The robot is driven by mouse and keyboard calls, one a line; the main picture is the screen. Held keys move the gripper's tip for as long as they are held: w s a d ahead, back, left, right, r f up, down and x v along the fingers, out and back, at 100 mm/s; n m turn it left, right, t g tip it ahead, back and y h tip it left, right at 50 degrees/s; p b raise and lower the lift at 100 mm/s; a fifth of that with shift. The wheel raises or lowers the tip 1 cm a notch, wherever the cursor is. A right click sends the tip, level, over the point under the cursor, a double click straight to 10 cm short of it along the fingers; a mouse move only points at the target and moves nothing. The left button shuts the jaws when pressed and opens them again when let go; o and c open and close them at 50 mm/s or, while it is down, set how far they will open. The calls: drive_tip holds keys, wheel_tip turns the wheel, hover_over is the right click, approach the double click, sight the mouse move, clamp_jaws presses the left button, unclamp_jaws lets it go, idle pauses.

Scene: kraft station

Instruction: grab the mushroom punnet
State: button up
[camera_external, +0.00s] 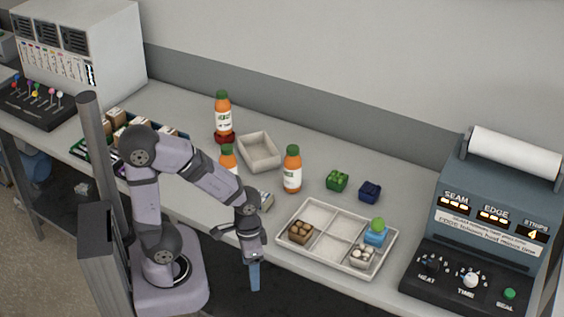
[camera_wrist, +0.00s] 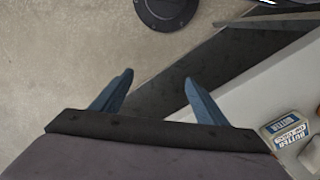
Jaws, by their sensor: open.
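A small pale punnet with white round tops (camera_external: 362,256), which looks like the mushroom punnet, sits in the front right compartment of the divided white tray (camera_external: 283,246). My gripper (camera_external: 255,278) hangs pointing down left of the tray, in front of the counter's front edge, well apart from the punnet. In the wrist view my gripper (camera_wrist: 158,84) is open, with its two blue fingers spread and nothing between them. The punnet is not seen in the wrist view.
The tray also holds a brown punnet (camera_external: 300,231) and a blue item with a green top (camera_external: 375,233). Orange bottles (camera_external: 292,170), an empty beige tray (camera_external: 260,150), green (camera_external: 337,180) and dark blue (camera_external: 370,191) punnets stand behind. A butter box (camera_wrist: 288,133) lies near my gripper. A sealing machine (camera_external: 490,225) stands right.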

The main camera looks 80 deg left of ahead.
sight(360, 250)
wheel_tip(360, 250, up, 7)
drive_tip(key=w+f+n+t+h+b, duration=0.1)
drive_tip(key=w+n+h+b, duration=0.1)
drive_tip(key=w+n+b, duration=0.3)
drive_tip(key=w+d+f+n+t+h+b, duration=0.1)
drive_tip(key=w+n+t+h+b, duration=0.1)
drive_tip(key=w+n+b, duration=0.4)
drive_tip(key=w+d+f+n+t+h+b, duration=0.1)
drive_tip(key=w+f+n+t+h+b, duration=0.1)
drive_tip(key=w+n+b, duration=0.4)
drive_tip(key=shift+w+d+n+h, duration=0.15)
drive_tip(key=shift+w+n+h, duration=0.7)
drive_tip(key=shift+n, duration=0.45)
drive_tip(key=w+a+n+t+b, duration=0.1)
drive_tip(key=w+n, duration=0.1)
drive_tip(key=w+a+n+t+h+b, duration=0.1)
drive_tip(key=w+a+n+t+b, duration=0.1)
drive_tip(key=w+n, duration=0.1)
drive_tip(key=w+a+n+t+b, duration=0.1)
drive_tip(key=w+a+n+b, duration=0.1)
drive_tip(key=shift+w+a+r+n+t+h, duration=0.25)
drive_tip(key=shift+w+n+t+h, duration=0.05)
drive_tip(key=shift+n+t+h, duration=0.1)
drive_tip(key=shift+f, duration=0.65)
drive_tip(key=shift+x, duration=3.7)
drive_tip(key=shift+a, duration=0.1)
